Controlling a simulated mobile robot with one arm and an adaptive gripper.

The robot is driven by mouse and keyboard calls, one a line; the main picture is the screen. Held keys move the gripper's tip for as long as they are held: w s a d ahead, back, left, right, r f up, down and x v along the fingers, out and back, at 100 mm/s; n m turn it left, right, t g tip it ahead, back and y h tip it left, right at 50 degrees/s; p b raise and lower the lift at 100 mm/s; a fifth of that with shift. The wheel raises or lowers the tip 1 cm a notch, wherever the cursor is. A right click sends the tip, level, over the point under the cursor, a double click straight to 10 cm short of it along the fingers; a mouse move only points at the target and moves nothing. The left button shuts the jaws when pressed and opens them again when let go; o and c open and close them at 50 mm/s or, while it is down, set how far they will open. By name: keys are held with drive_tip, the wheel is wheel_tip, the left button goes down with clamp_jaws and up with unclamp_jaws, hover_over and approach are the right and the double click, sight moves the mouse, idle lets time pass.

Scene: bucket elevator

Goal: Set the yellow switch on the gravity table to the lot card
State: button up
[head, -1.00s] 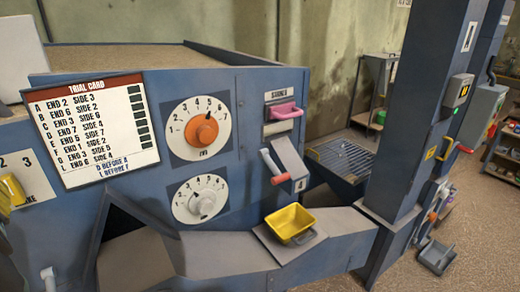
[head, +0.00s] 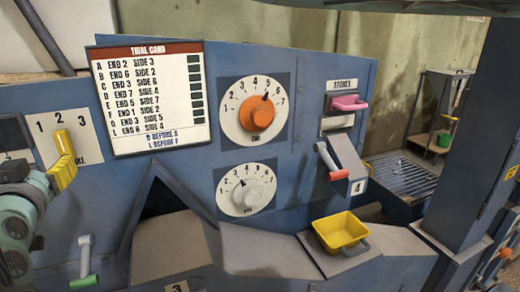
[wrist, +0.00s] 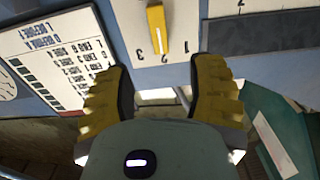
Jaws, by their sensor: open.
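The yellow switch (head: 63,141) is a lever on a white plate marked 1, 2, 3, at the left of the blue gravity table. It also shows in the wrist view (wrist: 157,29), where its end is by the 2. My gripper (wrist: 160,98) is open and empty. Its yellow fingers are apart, short of the switch, with the lever lined up between them. In the head view a yellow finger shows just below the lever. A white card headed TRIAL CARD (head: 153,100) lists END and SIDE numbers by letter. I cannot make out a card labelled as the lot card.
An orange knob (head: 257,113) and a grey knob (head: 252,193) sit on round dials right of the card. A pink handle (head: 349,102), a red-ended lever (head: 332,161) and a yellow bin (head: 341,230) are farther right.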

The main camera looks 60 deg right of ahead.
sight(62, 146)
drive_tip(key=p+x, duration=0.2)
drive_tip(key=x, duration=0.7)
drive_tip(key=shift+s+d+r+p, duration=0.1)
drive_tip(key=shift+d+r+p, duration=0.1)
drive_tip(key=shift+p, duration=0.1)
drive_tip(key=shift+p+x, duration=0.55)
drive_tip(key=shift+x, duration=0.7)
drive_tip(key=shift+o, duration=0.3)
drive_tip(key=shift+f, duration=0.15)
drive_tip(key=shift+a, duration=0.15)
clamp_jaws()
